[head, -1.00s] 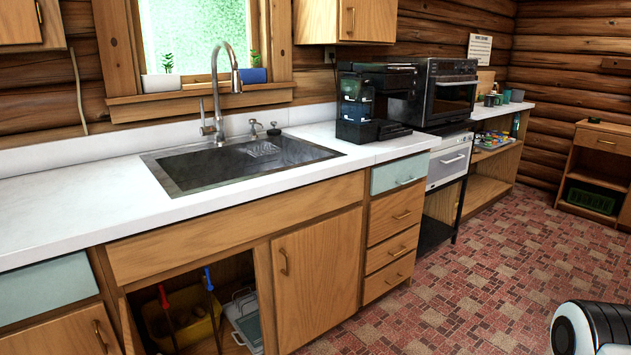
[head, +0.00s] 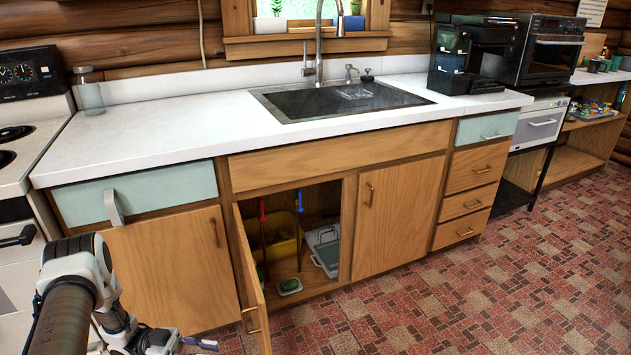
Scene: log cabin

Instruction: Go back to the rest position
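My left arm comes in at the bottom left of the head view, and my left gripper (head: 183,343) sits low at the bottom edge. It is in front of the wooden cabinet front, left of the open sink cabinet door (head: 252,283). Its fingers are small and partly cut off by the frame edge, so I cannot tell whether they are open or shut. My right gripper is not in view.
The open door juts out near my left gripper. Inside the cabinet are a yellow bin (head: 278,240), a green sponge-like item (head: 289,286) and red and blue-handled tools. A stove (head: 22,165) stands at left. The patterned floor (head: 450,290) at right is clear.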

